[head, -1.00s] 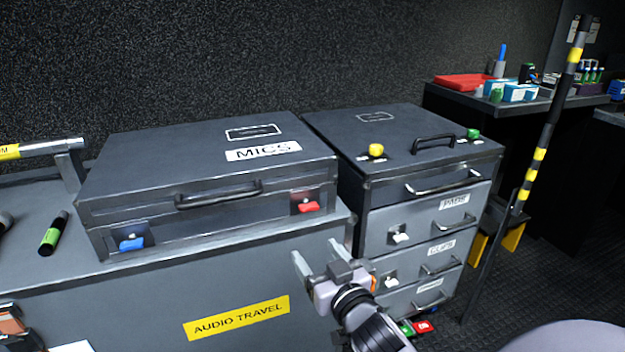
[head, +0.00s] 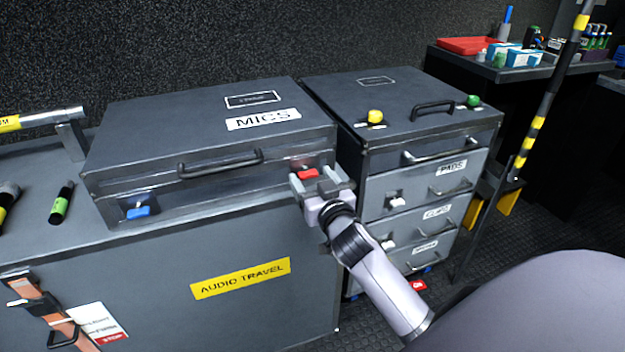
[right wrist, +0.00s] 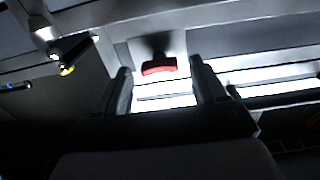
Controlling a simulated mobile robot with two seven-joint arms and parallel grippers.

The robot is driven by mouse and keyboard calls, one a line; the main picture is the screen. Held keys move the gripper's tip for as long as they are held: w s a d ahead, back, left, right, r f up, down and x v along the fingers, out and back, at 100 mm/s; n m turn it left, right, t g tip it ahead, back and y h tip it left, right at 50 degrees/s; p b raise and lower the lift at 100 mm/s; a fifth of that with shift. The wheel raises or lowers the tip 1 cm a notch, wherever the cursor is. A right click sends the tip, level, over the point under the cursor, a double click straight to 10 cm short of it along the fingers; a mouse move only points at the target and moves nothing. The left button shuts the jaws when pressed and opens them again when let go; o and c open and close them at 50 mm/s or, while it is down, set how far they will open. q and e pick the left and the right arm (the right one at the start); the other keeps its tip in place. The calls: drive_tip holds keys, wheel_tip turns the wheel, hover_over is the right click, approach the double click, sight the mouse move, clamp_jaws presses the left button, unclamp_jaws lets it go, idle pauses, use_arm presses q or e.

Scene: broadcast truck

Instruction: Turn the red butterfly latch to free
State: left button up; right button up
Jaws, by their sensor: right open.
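The red butterfly latch (head: 308,174) is on the front right of the dark grey MICS case (head: 215,135). In the right wrist view the red latch (right wrist: 159,66) shows ahead of the fingers, centred between them. My right gripper (head: 318,181) is open right in front of the latch, with its fingers to either side. In the right wrist view the open fingers (right wrist: 163,80) look empty, and I cannot tell whether they touch the latch. The latch's lower part is hidden by the gripper in the head view. My left gripper is not in view.
A blue latch (head: 139,212) is on the case's front left. The case stands on the AUDIO TRAVEL trunk (head: 165,285). A drawer cabinet (head: 415,143) with yellow and green knobs stands close on the right. A striped pole (head: 545,110) leans beyond it.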

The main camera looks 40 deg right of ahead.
drive_tip(key=shift+w, duration=0.15)
drive_tip(key=c, duration=1.1)
drive_tip(key=shift+o, duration=0.2)
